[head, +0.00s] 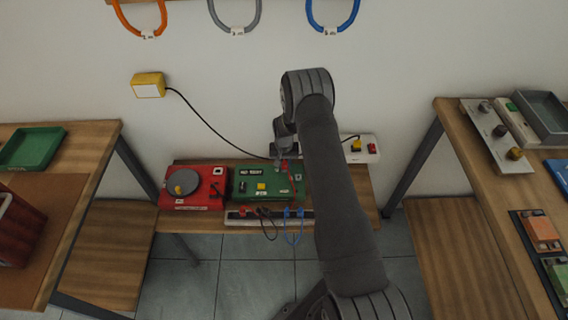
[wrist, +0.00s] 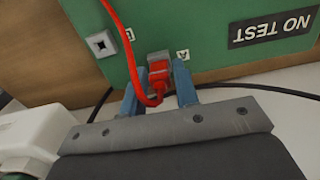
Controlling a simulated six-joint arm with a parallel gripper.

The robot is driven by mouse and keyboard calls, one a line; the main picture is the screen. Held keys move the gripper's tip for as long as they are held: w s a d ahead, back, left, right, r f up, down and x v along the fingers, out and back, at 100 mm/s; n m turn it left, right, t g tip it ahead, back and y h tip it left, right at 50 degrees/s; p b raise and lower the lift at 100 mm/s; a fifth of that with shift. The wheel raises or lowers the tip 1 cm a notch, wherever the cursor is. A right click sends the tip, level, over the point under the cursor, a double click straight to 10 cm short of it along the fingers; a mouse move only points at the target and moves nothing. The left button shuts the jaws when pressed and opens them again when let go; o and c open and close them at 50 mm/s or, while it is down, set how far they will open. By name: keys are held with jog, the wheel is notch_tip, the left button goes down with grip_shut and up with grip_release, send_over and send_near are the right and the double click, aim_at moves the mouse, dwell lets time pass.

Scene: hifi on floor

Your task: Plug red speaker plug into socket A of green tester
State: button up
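The green tester (head: 245,192) sits on the low bench by the wall, with a black sign and a yellow knob on its face. In the wrist view its green face (wrist: 215,30) fills the top. My gripper (wrist: 158,82) has its blue fingers on both sides of the red plug (wrist: 159,74) and looks shut on it. The plug is at a pale metal socket (wrist: 157,56) beside a small label that looks like an A. I cannot tell how deep it sits. Its red cable (wrist: 124,38) loops up across the tester. In the head view my gripper (head: 284,163) is at the tester's right part, partly hidden.
Another square socket (wrist: 101,44) is left of the plug and looks empty. A red device (head: 193,190) with a grey disc stands left of the tester. A white box (head: 362,150) is behind my arm. A strip with dark and blue cables (head: 293,215) lies in front.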

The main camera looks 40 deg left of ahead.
jog(key=shift+o, duration=1.3)
notch_tip(320, 180, up, 22)
jog(key=shift+r, duration=0.2)
notch_tip(320, 180, down, 8)
dwell(0.8)
jog(key=shift+r, duration=0.15)
jog(key=shift+f, duration=7.4)
jog(key=shift+r, duration=0.4)
